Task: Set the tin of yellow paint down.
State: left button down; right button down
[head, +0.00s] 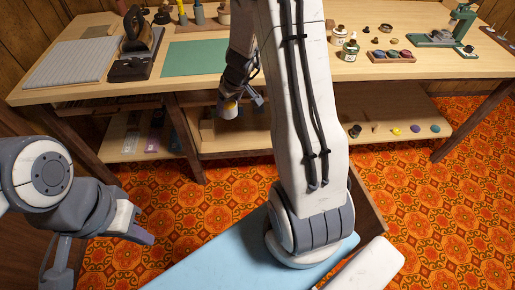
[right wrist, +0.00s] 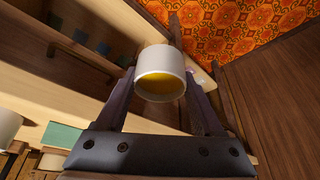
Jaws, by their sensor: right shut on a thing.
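The tin of yellow paint (head: 229,111) is a small white cylinder with yellow inside. In the right wrist view the tin (right wrist: 161,62) sits between the two fingers, its open mouth and the yellow paint facing the camera. My right gripper (head: 240,102) is shut on it, in front of the workbench at about the level of the lower shelf (head: 240,145). I cannot tell whether the tin touches anything below. My left gripper (head: 98,255) is at the lower left, fingers apart and empty, far from the tin.
The workbench top (head: 200,90) holds a green mat (head: 195,57), a grey ribbed board (head: 70,62), jars (head: 350,50) and a green device (head: 445,35). Small coloured items (head: 397,130) lie on the lower shelf at right. My right arm hides the middle of the bench.

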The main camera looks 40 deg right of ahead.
jog(key=s+d+f+m+b, duration=0.1)
jog(key=d+f+b, duration=0.6)
jog(key=f+b, duration=0.5)
jog(key=d+f+m+h+b, duration=0.1)
jog(key=d+f+b, duration=0.65)
jog(key=f, duration=0.75)
jog(key=s+d+f+m+b, duration=0.1)
jog(key=d+f+b, duration=0.5)
jog(key=f+b, duration=0.6)
jog(key=w+p, duration=0.1)
jog(key=w, duration=0.1)
jog(key=w+f+p, duration=0.1)
jog(key=w, duration=0.2)
jog(key=w+d+f+p, duration=0.1)
jog(key=w, duration=0.1)
jog(key=shift+w+d+f, duration=0.1)
jog(key=shift+w, duration=0.25)
jog(key=b, duration=0.3)
send_near(257, 135)
jog(key=shift+x, duration=1.2)
jog(key=shift+w+b, duration=0.5)
jog(key=shift+w, duration=0.1)
notch_tip(257, 135, down, 3)
jog(key=b, duration=0.3)
jog(key=shift+f, duration=0.2)
jog(key=shift+r, duration=0.15)
